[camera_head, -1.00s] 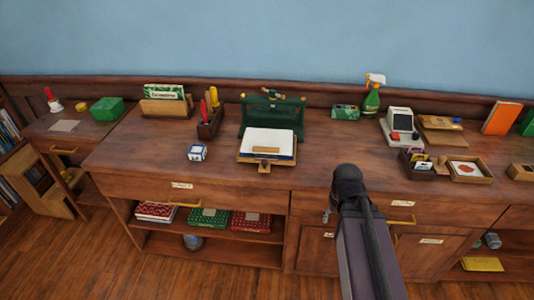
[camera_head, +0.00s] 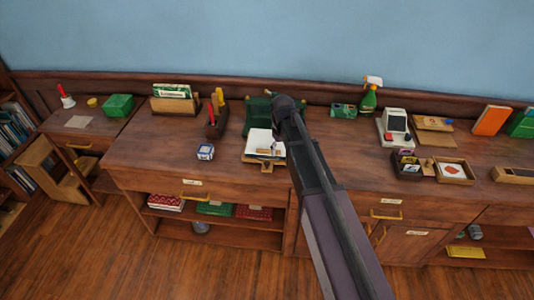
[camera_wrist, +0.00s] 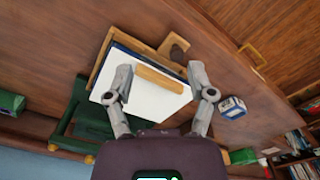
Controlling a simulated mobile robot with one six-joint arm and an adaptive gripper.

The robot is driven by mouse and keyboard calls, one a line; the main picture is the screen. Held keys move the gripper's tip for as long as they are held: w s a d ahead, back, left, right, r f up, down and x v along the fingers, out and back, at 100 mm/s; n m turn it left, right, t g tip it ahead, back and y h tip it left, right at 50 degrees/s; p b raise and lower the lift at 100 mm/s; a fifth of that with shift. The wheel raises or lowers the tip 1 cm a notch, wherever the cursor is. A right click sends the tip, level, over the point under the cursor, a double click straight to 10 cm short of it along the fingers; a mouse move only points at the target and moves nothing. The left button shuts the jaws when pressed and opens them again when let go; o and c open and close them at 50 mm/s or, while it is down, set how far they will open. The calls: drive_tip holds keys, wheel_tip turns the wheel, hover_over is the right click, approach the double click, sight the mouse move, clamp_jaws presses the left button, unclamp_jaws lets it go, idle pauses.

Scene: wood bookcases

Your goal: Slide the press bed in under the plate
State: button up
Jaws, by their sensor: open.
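The green press (camera_head: 257,109) stands at the back of the desk, partly hidden by my arm; its green frame also shows in the wrist view (camera_wrist: 72,112). The press bed (camera_head: 248,159) sticks out in front of it, a wooden board with a white sheet (camera_head: 259,139) and a small wooden bar (camera_wrist: 160,80) on top. A knob (camera_wrist: 177,52) is at the bed's front edge. The plate cannot be made out clearly. My gripper (camera_wrist: 160,76) is open above the bed, with its fingers on either side of the wooden bar. Contact cannot be told.
A tool holder (camera_head: 215,123) stands left of the press. A spray bottle (camera_head: 369,97) and a card machine (camera_head: 394,126) stand right. The desk front is clear.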

wheel_tip(320, 180, up, 3)
drive_tip(key=n+p, duration=0.1)
drive_tip(key=p, duration=0.1)
hover_over(267, 163)
drive_tip(key=shift+r, duration=0.15)
drive_tip(key=shift+f, duration=0.2)
wheel_tip(267, 163, down, 13)
drive_tip(key=b, duration=1.3)
drive_tip(key=shift+f+b, duration=0.2)
drive_tip(key=shift+b, duration=0.15)
clamp_jaws()
